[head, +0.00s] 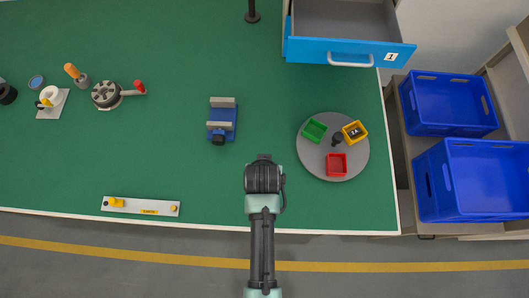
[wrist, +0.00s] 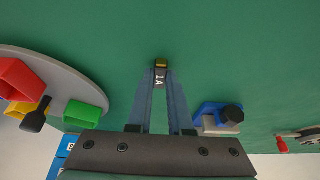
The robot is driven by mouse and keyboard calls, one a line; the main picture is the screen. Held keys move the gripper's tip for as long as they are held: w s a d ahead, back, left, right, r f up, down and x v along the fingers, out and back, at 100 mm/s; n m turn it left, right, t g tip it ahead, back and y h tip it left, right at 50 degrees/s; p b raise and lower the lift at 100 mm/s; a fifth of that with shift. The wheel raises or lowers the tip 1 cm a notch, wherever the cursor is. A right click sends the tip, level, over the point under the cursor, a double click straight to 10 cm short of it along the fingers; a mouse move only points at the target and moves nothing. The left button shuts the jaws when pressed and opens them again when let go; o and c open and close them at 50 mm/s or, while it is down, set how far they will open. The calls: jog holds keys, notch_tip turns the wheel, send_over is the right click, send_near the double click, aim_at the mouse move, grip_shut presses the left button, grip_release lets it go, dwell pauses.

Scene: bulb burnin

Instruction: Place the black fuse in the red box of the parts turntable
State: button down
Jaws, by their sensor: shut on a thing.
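My gripper (wrist: 161,92) is shut on the black fuse (wrist: 160,78), a small dark piece marked 1A in white with a brass-coloured end. It is held at the fingertips over the green table. In the head view the arm's end (head: 263,172) hides the fuse and fingers; it is left of the round grey parts turntable (head: 312,160). The red box (head: 336,165) is at the turntable's front side; in the wrist view it shows at the left edge (wrist: 18,78). No contents are visible in the red box.
The turntable also bears a green box (head: 314,130), a yellow box (head: 354,132) with something dark in it, and an upright black knob (head: 337,139). A blue vise (head: 221,124) stands left of the turntable. An open blue drawer (head: 345,49) is behind. Bare table surrounds the gripper.

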jog(key=c, duration=0.8)
grip_release()
jog(key=shift+f, duration=0.1)
jog(key=shift+c, duration=0.2)
